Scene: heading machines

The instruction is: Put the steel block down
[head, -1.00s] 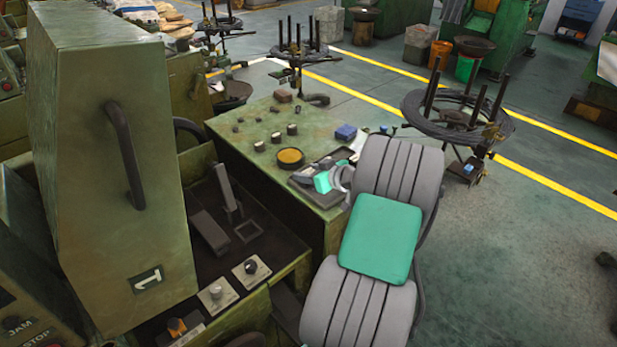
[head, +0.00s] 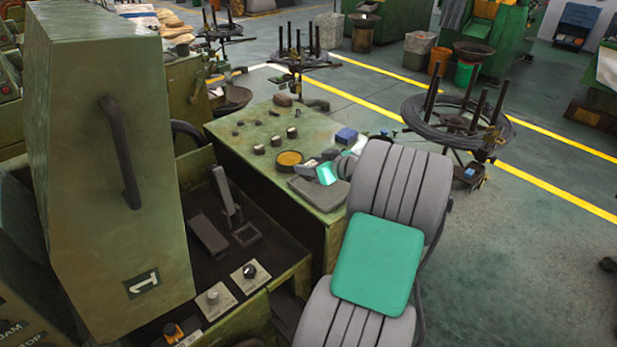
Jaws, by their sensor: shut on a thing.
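My gripper (head: 309,168) is at the far end of my arm, low over the front right corner of the green bench top (head: 228,143). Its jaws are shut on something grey. The steel block is small and partly hidden here; I cannot tell its outline from the dark fingers, nor whether it touches the bench. A flat dark grey slab (head: 322,195) lies on the bench just below my gripper in the picture. My wrist and forearm cover the bench's right edge.
A tall green machine housing (head: 105,150) stands at the left. A wire-coil stand (head: 455,118) stands behind right.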

